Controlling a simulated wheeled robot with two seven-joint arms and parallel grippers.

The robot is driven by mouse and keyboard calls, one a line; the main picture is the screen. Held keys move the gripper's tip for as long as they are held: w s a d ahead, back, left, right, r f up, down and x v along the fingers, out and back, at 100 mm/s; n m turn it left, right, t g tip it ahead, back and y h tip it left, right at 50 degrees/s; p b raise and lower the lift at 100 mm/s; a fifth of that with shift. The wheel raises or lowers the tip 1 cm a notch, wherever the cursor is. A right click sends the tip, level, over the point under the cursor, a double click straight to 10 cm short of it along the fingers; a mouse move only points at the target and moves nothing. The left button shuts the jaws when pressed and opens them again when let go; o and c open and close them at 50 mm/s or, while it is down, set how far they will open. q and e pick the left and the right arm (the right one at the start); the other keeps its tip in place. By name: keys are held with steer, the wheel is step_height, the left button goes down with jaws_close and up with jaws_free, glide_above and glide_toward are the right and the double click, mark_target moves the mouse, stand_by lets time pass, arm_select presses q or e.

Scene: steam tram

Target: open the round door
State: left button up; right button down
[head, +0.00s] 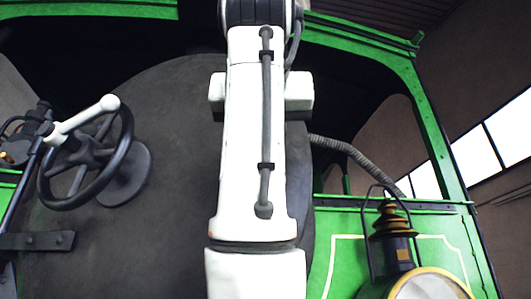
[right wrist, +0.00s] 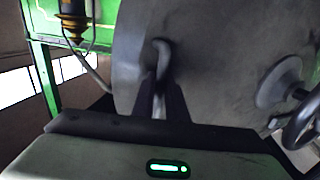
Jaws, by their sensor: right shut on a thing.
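The round door (head: 180,150) is a big dark grey disc filling the left and middle of the head view. It also shows in the right wrist view (right wrist: 215,70), which is turned upside down. My right gripper (right wrist: 160,105) is shut on a grey curved handle (right wrist: 162,55) at the door's face. My white arm hides this handle and the gripper in the head view. I cannot tell whether the door stands ajar. My left gripper is not in view.
A lamp (head: 400,255) with a brass top stands at the lower right, close to the door's edge. A ribbed hose (head: 355,155) runs behind it. A green frame (head: 435,140) surrounds the door. A dark bracket (head: 35,241) is at the left.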

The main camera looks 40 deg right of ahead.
steer(key=shift+s+a+r, duration=0.2)
steer(key=shift+s+a, duration=0.25)
steer(key=shift+a, duration=0.25)
steer(key=c, duration=1.8)
jaws_free()
steer(key=shift+o, duration=0.2)
steer(key=shift+f, duration=0.1)
steer(key=shift+w, duration=0.1)
step_height(320, 180, up, 10)
steer(key=p, duration=0.3)
